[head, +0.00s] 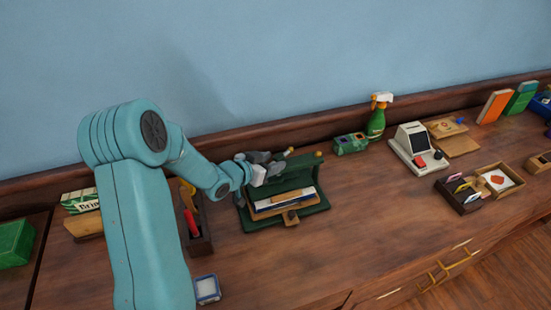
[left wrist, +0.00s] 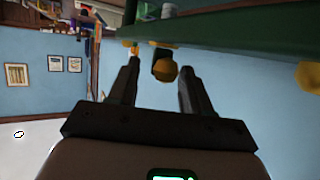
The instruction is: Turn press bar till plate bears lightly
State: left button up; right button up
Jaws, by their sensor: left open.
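The green press (head: 262,222) stands on the wooden top, with flat boards and a pale sheet or book (head: 285,201) in it. A yellow knob (head: 318,154) shows at the right of its upper beam (head: 295,175). My left gripper (head: 270,162) is at the upper left of the press, open. In the left wrist view, a yellow ball on a dark bar (left wrist: 165,70) lies between the open fingers (left wrist: 159,74), with gaps both sides. The green beam (left wrist: 240,32) crosses above. Whether the plate touches the stack is hidden. My right gripper is out of view.
A green spray bottle (head: 377,118) and a white card machine (head: 415,152) stand to the right. A small blue-white box (head: 207,290) lies in front. The top right of the press is clear.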

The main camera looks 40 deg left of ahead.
pick_arm(q)
jog(key=shift+x, duration=1.2)
grip_shut()
jog(key=shift+a, duration=0.1)
jog(key=shift+m+h, duration=0.3)
grip_release()
jog(key=shift+s, duration=0.1)
